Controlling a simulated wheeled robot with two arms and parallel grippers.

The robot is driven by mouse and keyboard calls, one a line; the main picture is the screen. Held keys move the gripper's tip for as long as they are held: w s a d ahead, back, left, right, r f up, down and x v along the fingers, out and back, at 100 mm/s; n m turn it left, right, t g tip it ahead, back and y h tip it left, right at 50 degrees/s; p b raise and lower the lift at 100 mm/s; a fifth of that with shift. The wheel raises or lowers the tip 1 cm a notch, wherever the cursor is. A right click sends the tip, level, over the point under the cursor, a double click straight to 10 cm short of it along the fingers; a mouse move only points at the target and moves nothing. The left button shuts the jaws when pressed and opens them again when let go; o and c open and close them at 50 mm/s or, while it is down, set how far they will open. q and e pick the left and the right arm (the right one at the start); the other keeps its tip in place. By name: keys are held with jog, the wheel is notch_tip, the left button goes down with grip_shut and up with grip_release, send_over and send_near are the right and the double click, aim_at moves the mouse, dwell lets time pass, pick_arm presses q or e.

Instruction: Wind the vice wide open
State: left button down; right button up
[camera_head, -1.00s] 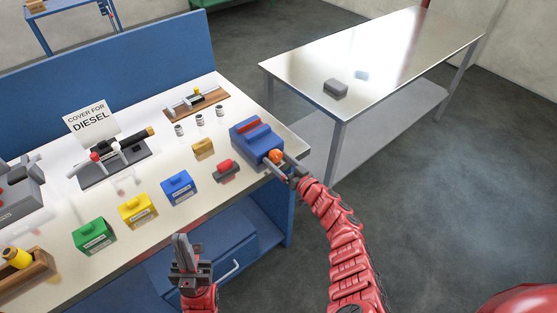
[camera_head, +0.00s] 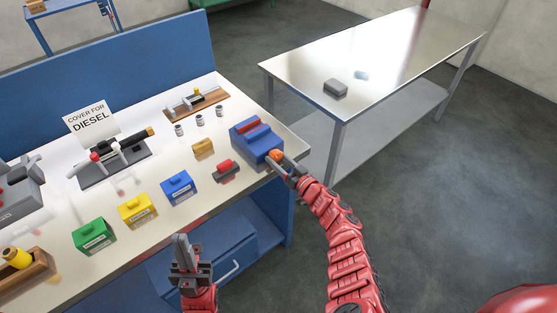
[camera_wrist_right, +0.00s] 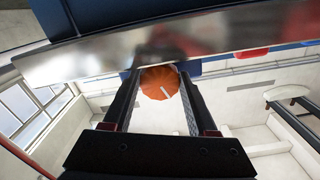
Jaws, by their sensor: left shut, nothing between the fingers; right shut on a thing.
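The vice (camera_head: 255,138) is a blue block with red on top, at the right front corner of the workbench. Its orange knob (camera_head: 274,156) faces the front edge. My right gripper (camera_head: 279,159) is shut on the knob; in the right wrist view the knob (camera_wrist_right: 160,82) sits between the fingertips, with a pale line on its face. How far the vice jaws stand apart is too small to tell. My left gripper (camera_head: 181,248) is shut and empty, pointing up in front of the bench, apart from everything.
Green (camera_head: 94,236), yellow (camera_head: 138,209) and blue (camera_head: 179,187) boxes stand along the bench front. A red-topped piece (camera_head: 226,171) and a brass block (camera_head: 203,148) are left of the vice. A steel table (camera_head: 400,50) stands to the right across open floor.

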jog(key=shift+n, duration=0.3)
jog(key=n+b, duration=0.2)
jog(key=n, duration=0.3)
jog(key=shift+n+b, duration=0.5)
jog(key=shift+n, duration=0.2)
jog(key=shift+r, duration=0.1)
jog(key=o, duration=1.4)
jog(key=shift+c, duration=0.2)
jog(key=shift+d, duration=0.15)
